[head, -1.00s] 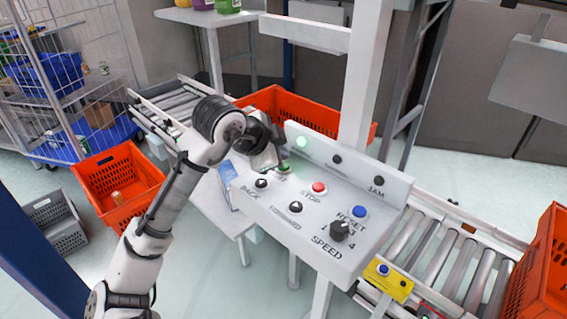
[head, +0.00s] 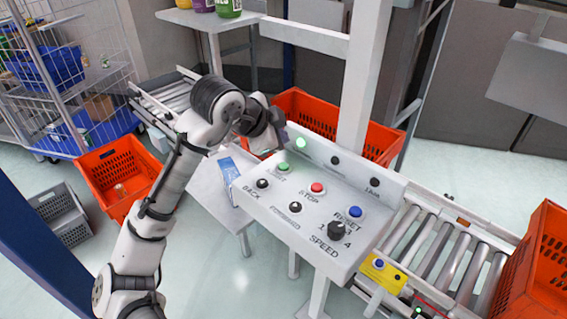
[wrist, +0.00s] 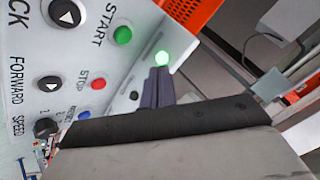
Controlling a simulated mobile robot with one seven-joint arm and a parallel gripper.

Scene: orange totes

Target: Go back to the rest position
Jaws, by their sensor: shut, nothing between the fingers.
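My gripper (wrist: 157,88) shows in the wrist view with its dark fingers together and nothing between them. In the head view my gripper (head: 280,130) is up behind the green START button, apart from the panel. The white control panel (head: 270,207) carries a green START button (head: 283,168), a red STOP button (head: 317,188), a blue RESET button (head: 355,212) and a black SPEED knob (head: 337,231). A round green lamp (head: 301,143) glows on the panel's raised back; it also shows in the wrist view (wrist: 162,58).
An orange tote (head: 375,143) stands behind the panel. Another orange tote (head: 110,178) stands at left, and one (head: 540,265) at far right on the roller conveyor (head: 445,243). A white post (head: 362,90) rises close behind the panel. A wire cage (head: 70,70) is far left.

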